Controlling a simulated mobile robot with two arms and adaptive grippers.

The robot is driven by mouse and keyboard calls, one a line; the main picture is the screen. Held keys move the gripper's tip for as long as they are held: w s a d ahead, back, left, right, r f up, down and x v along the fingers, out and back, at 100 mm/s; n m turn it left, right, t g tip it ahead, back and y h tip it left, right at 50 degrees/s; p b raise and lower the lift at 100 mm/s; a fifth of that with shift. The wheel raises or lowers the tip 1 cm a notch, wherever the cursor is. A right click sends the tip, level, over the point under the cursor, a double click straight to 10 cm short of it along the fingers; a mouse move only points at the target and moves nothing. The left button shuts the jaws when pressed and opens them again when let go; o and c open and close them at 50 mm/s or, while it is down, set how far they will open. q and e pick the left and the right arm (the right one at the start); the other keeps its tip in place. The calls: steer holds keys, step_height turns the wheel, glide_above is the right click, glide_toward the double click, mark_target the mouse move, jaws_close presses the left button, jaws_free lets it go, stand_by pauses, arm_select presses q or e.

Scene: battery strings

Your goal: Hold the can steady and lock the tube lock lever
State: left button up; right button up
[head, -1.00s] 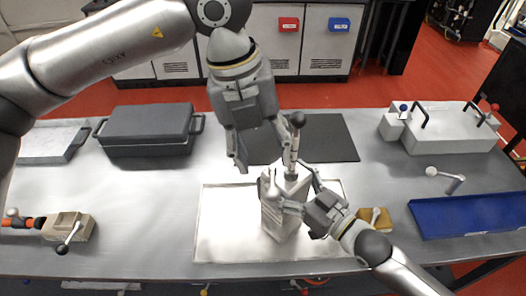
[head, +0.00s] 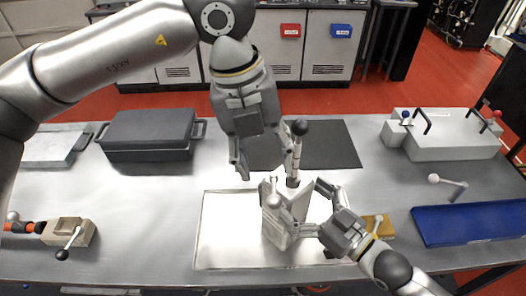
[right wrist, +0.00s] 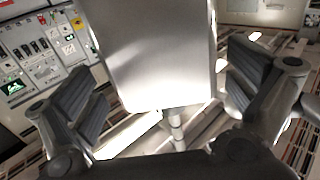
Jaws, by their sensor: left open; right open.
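A pale metal can (head: 279,228) stands upright on a light tray (head: 222,232) in the middle of the table. A lever with a black ball (head: 299,127) rises above the can's top; its foot is partly hidden. My left gripper (head: 268,170) is open, pointing down over the can, its right finger close beside this lever; I cannot tell whether they touch. My right gripper (head: 299,202) is open at the can's right side, with one finger across its front. In the right wrist view the pale can face (right wrist: 155,50) fills the space between the spread fingers.
A wooden block (head: 70,231) with an orange tube and a black-ball lever lies at the left. A dark case (head: 148,135) stands at the back left. A grey box (head: 455,138) and a blue tray (head: 470,217) are at the right. A yellow block (head: 379,225) sits behind my right gripper.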

steer(key=v, duration=0.8)
steer(key=shift+s, duration=0.1)
